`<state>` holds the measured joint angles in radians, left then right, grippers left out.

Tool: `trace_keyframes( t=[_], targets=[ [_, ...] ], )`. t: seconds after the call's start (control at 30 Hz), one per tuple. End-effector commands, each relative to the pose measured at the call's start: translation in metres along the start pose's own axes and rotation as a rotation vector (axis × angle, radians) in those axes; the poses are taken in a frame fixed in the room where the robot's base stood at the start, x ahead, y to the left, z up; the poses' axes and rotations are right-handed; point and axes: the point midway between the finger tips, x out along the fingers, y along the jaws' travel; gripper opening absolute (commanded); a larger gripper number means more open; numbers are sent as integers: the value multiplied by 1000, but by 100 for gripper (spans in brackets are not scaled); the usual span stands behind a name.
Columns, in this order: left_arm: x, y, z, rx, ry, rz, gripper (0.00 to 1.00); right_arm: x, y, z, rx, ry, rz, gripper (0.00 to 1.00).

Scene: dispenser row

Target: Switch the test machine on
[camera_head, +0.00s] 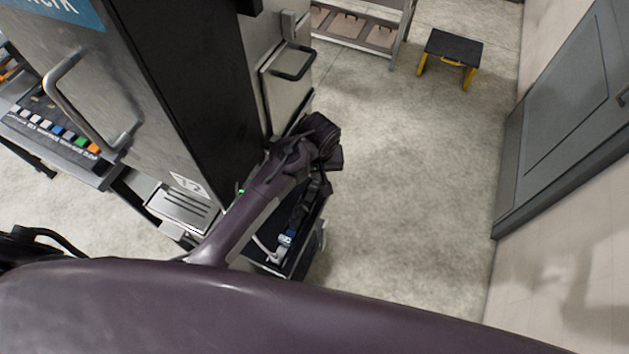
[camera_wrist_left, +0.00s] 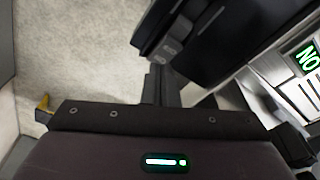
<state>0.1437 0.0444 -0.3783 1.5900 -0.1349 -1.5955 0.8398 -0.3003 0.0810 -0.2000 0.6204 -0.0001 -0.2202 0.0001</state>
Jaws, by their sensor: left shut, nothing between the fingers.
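A tall dark cabinet-like machine (camera_head: 165,75) with a steel handle stands on the left in the head view. I cannot tell for certain that it is the test machine. In the left wrist view a lit green display (camera_wrist_left: 307,57) at the right edge shows letters like "NO", which read "ON" turned over. My left gripper (camera_wrist_left: 161,86) is shut and empty, apart from that display. In the head view its fingers are hard to make out. No switch is clear. My right gripper is not in view.
A grey grated tray (camera_head: 183,208) sits low at the cabinet's foot. A panel with coloured buttons (camera_head: 50,128) is at far left. A black-and-yellow step stool (camera_head: 450,58), a shelf rack (camera_head: 352,30) and a grey door (camera_head: 560,115) stand beyond. The floor between is clear.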

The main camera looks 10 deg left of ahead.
Motion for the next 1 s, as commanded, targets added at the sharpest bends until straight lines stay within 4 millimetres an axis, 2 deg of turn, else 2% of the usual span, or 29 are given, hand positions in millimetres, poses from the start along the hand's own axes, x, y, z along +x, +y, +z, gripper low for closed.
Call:
trace_keyframes(
  t=[0.1,0.6,1.0],
  targets=[
    [-13,0,-2,0,1,1,0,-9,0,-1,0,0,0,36],
    [-50,1,-8,-2,3,3,0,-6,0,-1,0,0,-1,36],
    [-55,0,-9,-1,1,1,0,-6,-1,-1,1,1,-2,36]
  ],
)
